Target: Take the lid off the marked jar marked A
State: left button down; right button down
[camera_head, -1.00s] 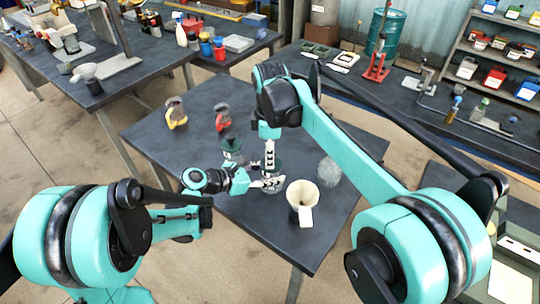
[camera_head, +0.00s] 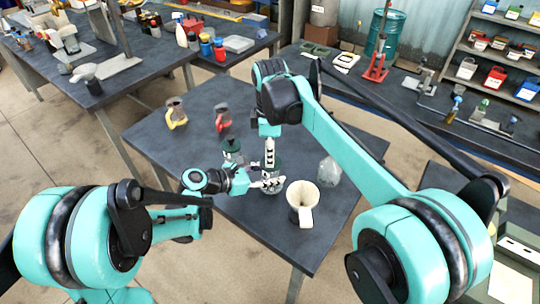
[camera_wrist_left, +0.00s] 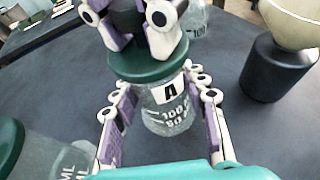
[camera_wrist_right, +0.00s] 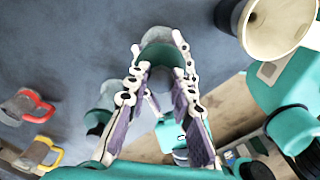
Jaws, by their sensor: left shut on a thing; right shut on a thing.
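The jar marked A (camera_wrist_left: 170,108) is clear, with a black A on a white label, and stands upright in the left wrist view. My left gripper (camera_wrist_left: 160,125) is shut around its body from the side. Its green lid (camera_wrist_left: 148,64) appears seated on the jar's top; I see no clear gap. My right gripper (camera_wrist_right: 160,75) comes from above and is shut on the lid, which also shows between its fingers in the right wrist view (camera_wrist_right: 160,55). In the head view both grippers meet at the jar, mostly hiding it.
Another green-lidded jar (camera_head: 232,146) stands left of jar A. A clear jar (camera_head: 329,172) stands to the right. Mugs with yellow (camera_head: 176,116) and red (camera_head: 222,118) handles stand farther back. The table's left part is clear.

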jog(key=shift+r, duration=0.75)
jog(key=shift+r, duration=2)
pick_arm(q)
jog(key=c, duration=0.8)
grip_release()
jog(key=shift+o, duration=0.2)
